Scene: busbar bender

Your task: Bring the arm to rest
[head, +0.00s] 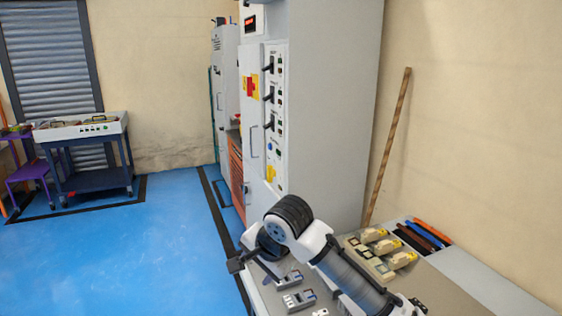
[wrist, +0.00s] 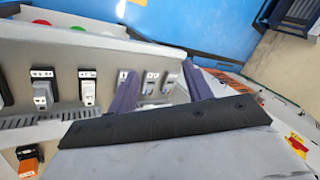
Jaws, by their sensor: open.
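My gripper (wrist: 160,82) shows in the wrist view as two dark purple-grey fingers set well apart. It is open, and nothing is clearly held between them. Small grey modules (wrist: 151,84) appear in the gap beyond the fingers; I cannot tell how far off they are. In the head view my arm is bent over the near end of the workbench (head: 335,252), with a dark end part of my gripper (head: 236,264) at the bench's left edge.
Grey modules (head: 297,300) and yellow-beige devices (head: 383,246) lie on the bench. A tall grey cabinet (head: 325,110) with switches stands behind my arm. A wooden stick (head: 388,150) leans on the wall. A cart (head: 92,160) stands far left; blue floor between is clear.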

